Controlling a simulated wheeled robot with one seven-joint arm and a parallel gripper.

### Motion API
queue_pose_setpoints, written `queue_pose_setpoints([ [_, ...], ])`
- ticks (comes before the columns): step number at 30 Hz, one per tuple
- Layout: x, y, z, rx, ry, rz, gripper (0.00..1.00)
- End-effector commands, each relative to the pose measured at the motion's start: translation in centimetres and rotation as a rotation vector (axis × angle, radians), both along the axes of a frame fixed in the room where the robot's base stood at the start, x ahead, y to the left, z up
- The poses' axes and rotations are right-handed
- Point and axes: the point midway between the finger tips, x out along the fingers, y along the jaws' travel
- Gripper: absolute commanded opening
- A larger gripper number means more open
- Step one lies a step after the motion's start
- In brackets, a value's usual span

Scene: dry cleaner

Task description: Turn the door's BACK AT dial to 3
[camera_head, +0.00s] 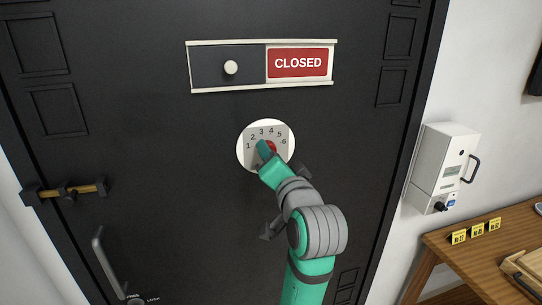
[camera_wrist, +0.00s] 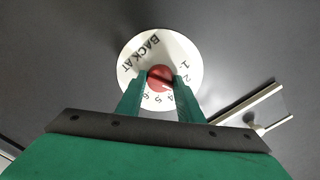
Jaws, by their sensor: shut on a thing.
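The BACK AT dial (camera_head: 243,146) is a round white plate on the dark door (camera_head: 160,150), numbered 1 to 6 in an arc, with a red knob (camera_head: 271,147) at its middle. My gripper (camera_head: 265,152) reaches up from the lower right and covers part of the plate's lower half. In the wrist view my gripper (camera_wrist: 160,82) is shut on the red knob (camera_wrist: 160,72), one green finger on each side. The dial plate (camera_wrist: 135,48) shows the words BACK AT and some numbers around the fingers. I cannot tell which number the knob points at.
Above the dial is a sliding sign (camera_head: 297,63) reading CLOSED with a round white knob (camera_head: 231,67). A handle (camera_head: 105,265) and a bolt (camera_head: 68,190) are at the door's left. At right are a white wall box (camera_head: 440,160) and a wooden table (camera_head: 470,262) with yellow number tags.

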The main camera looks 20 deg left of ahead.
Motion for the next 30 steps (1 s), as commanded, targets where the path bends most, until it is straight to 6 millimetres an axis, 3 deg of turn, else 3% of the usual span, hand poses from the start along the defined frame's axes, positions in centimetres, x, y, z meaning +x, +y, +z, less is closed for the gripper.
queue_pose_setpoints([
  [12,0.01,-0.05,-0.06,0.141,0.097,-0.001,0.11],
  [28,0.03,-0.1,-0.07,0.157,0.109,-0.003,0.11],
  [29,0.03,-0.09,-0.08,0.157,0.109,-0.003,0.41],
  [30,0.03,-0.09,-0.08,0.157,0.109,-0.003,0.5],
])
